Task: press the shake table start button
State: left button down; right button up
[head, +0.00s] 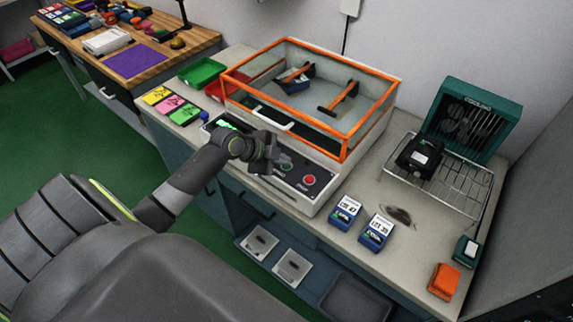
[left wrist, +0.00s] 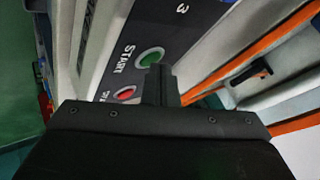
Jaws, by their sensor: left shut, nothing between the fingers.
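The shake table (head: 330,193) has an orange-framed clear enclosure above a dark front panel. The green start button (head: 286,167) sits on that panel, left of a red button (head: 309,180). In the left wrist view the green button (left wrist: 150,56) shows beside the word START, with the red button (left wrist: 125,93) nearby. My left gripper (head: 274,168) is shut and empty at the panel, just left of the green button. In the left wrist view its closed fingertips (left wrist: 160,72) partly overlap the button's lower edge. I cannot tell whether they touch it. My right gripper is not in view.
Two blue-and-white boxes (head: 346,211) stand right of the shake table. A wire rack (head: 455,190) with a black device and a teal cooling unit (head: 468,120) stand farther right. Green and red trays (head: 202,73) and coloured cards (head: 170,104) lie left.

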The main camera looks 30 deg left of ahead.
aim_at(283, 166)
pick_arm(q)
jog(key=shift+f, duration=0.15)
dwell(0.3)
jog(key=shift+r+p, duration=0.6)
jog(key=shift+r, duration=0.3)
notch_tip(283, 166, up, 5)
jog(key=p, duration=0.4)
dwell(0.5)
